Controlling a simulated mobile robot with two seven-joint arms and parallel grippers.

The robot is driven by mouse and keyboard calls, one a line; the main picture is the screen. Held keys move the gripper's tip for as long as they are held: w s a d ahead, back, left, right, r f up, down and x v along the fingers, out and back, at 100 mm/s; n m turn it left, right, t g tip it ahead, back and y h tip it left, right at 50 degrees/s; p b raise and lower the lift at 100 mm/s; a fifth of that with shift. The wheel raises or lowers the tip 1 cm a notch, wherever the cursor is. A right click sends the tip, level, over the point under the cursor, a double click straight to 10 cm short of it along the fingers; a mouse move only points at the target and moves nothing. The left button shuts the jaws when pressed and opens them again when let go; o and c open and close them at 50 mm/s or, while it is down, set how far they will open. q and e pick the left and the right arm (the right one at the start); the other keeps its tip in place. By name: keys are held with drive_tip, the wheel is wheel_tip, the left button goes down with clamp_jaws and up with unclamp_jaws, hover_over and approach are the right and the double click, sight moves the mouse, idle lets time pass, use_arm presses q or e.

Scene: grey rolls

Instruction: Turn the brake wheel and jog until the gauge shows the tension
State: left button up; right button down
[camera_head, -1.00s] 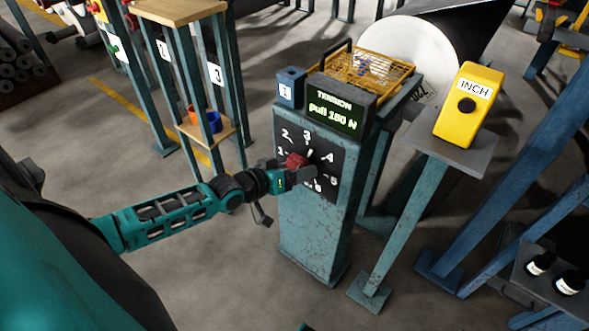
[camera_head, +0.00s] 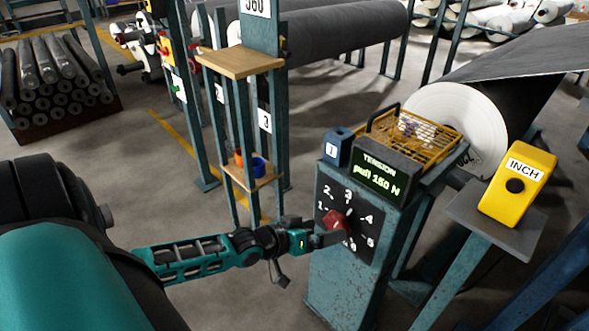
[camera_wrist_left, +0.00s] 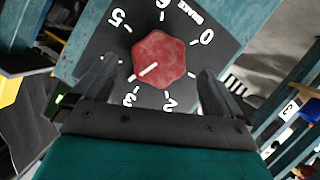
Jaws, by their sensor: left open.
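The brake wheel is a red faceted knob (camera_head: 336,222) on a black numbered dial (camera_head: 362,205), on the front of a teal post. In the left wrist view the knob (camera_wrist_left: 160,60) has a white line pointing to the lower left, roughly between 3 and where 4 is hidden. My left gripper (camera_head: 326,236) is at the dial, open. In the wrist view its fingers (camera_wrist_left: 153,80) stand on either side of the knob, with visible gaps. The tension gauge (camera_head: 380,178) appears to read "pull 150 N". The yellow INCH box (camera_head: 518,185) has a black button. My right gripper is not in view.
The INCH box stands on a separate grey stand (camera_head: 470,215) to the right. A wooden-shelved rack (camera_head: 240,60) stands left, behind my arm. Open floor lies between.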

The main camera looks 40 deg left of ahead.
use_arm(q)
drive_tip(key=p+v, duration=0.2)
drive_tip(key=v, duration=0.6)
drive_tip(key=shift+s+r+p, duration=0.2)
drive_tip(key=shift+s+p, duration=0.1)
drive_tip(key=shift+s, duration=0.05)
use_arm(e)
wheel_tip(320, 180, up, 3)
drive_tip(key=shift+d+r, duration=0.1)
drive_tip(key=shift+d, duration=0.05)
use_arm(q)
drive_tip(key=shift+a, duration=0.1)
drive_tip(key=s+d+r+m+g+p, duration=0.1)
drive_tip(key=s+d+r+m+p, duration=0.1)
drive_tip(key=d+p, duration=0.3)
drive_tip(key=s+d+r+m+g+y+p, duration=0.1)
drive_tip(key=s+d+r+m+p, duration=0.2)
drive_tip(key=d+p, duration=0.3)
drive_tip(key=d+r, duration=0.1)
drive_tip(key=d, duration=0.3)
drive_tip(key=shift+s+d+r+g+y+p, duration=0.25)
drive_tip(key=shift+s+d+g+y+p, duration=0.05)
drive_tip(key=shift+d+g, duration=0.1)
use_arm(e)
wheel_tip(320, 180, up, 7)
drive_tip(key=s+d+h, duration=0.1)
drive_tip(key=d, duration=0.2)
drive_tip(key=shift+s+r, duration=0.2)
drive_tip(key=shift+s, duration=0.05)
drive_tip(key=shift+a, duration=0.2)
